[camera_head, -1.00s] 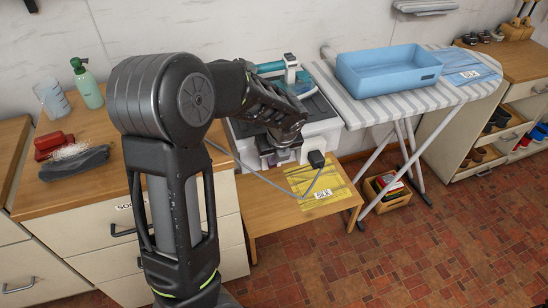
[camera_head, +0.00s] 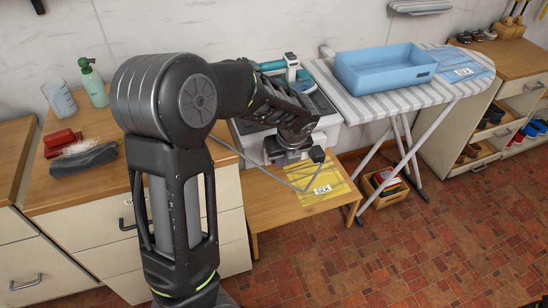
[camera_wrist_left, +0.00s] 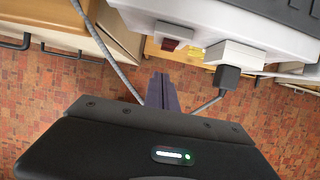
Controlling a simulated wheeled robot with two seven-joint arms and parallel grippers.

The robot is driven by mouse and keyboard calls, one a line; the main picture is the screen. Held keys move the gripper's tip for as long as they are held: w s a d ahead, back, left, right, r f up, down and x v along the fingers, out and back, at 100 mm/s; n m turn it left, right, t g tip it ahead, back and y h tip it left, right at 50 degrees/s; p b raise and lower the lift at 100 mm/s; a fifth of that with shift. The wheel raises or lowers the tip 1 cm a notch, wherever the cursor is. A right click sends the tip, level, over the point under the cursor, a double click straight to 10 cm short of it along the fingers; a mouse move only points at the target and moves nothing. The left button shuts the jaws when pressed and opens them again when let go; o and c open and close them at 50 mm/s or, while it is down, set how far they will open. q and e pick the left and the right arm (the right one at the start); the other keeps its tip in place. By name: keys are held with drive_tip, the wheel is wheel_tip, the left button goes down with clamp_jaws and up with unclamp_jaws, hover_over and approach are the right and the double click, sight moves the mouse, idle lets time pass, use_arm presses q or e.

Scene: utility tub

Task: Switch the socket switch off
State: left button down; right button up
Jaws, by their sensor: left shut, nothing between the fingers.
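The socket switch (camera_wrist_left: 172,37) is a dark red rocker in a white housing on the front of the white unit, seen in the left wrist view. Its on or off position is too small to tell. To its right a black plug (camera_wrist_left: 227,77) sits in a white socket block (camera_wrist_left: 234,54); the plug also shows in the head view (camera_head: 317,154). My left gripper (camera_wrist_left: 161,78) is shut and empty, its purple-grey fingertips just below the switch in the picture; contact cannot be told. In the head view my left gripper (camera_head: 286,156) hides the switch. My right gripper is not in view.
A grey cable (camera_head: 262,172) runs beside my left gripper to the plug. A low wooden table (camera_head: 275,215) bears a yellow mat (camera_head: 328,196). A striped ironing board (camera_head: 395,108) holds a blue tub (camera_head: 350,82). A wooden-topped cabinet (camera_head: 50,196) stands left.

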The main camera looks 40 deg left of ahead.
use_arm(q)
wheel_tip(320, 180, up, 9)
drive_tip(key=shift+d, duration=0.3)
drive_tip(key=shift+r, duration=0.15)
idle(0.3)
drive_tip(key=w+d+f+n+t+h, duration=0.1)
drive_tip(key=w+d+f+n+h, duration=0.1)
drive_tip(key=d+n, duration=0.25)
drive_tip(key=w+d+f+n+t+h, duration=0.1)
drive_tip(key=w+d+f+n+t, duration=0.15)
drive_tip(key=d+n, duration=0.2)
drive_tip(key=s+d+f+n+h, duration=0.2)
drive_tip(key=d+f+n+h, duration=0.1)
drive_tip(key=d+f+n, duration=0.55)
drive_tip(key=s+d+f+n+g, duration=0.2)
drive_tip(key=s+d+f+n, duration=0.2)
drive_tip(key=s+f, duration=0.6)
drive_tip(key=s+d+f+n+g+h, duration=0.1)
drive_tip(key=s+d+f+n+g, duration=0.2)
drive_tip(key=s+f, duration=0.8)
drive_tip(key=s+d+n, duration=0.2)
drive_tip(key=s, duration=0.1)
drive_tip(key=shift+d+f+h, duration=0.2)
drive_tip(key=shift+d+h, duration=0.05)
drive_tip(key=shift+h, duration=0.05)
